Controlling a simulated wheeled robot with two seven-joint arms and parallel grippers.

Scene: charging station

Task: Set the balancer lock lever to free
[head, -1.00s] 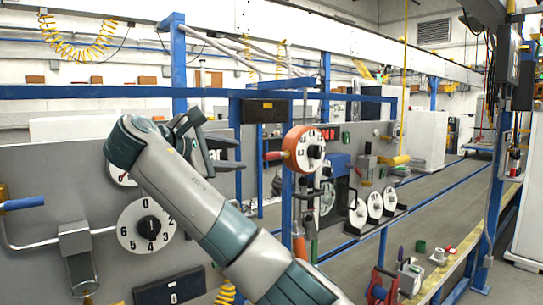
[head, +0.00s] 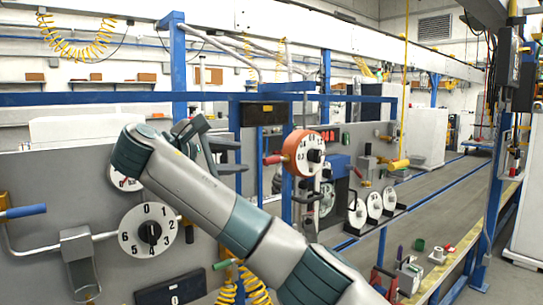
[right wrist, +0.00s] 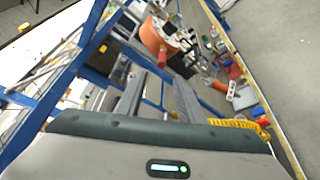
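The balancer is an orange drum (head: 303,152) with a white numbered dial, mounted beside a blue post in the head view. A lever with a red handle (head: 273,159) sticks out from its left side; I take this as the lock lever. In the right wrist view the drum (right wrist: 158,34) and red handle (right wrist: 162,57) lie ahead, beyond the fingers. My right gripper (head: 240,157) is left of the handle in the head view, apart from it. Its fingers are spread and empty, as the right wrist view (right wrist: 158,85) also shows. My left gripper is not in view.
A grey panel carries a numbered rotary dial (head: 148,230) and a blue-handled lever (head: 22,211) at left. A green-handled lever (head: 222,265) is below my right arm. White discs (head: 374,206) stand right of the balancer. A blue frame post (head: 287,195) is close to it.

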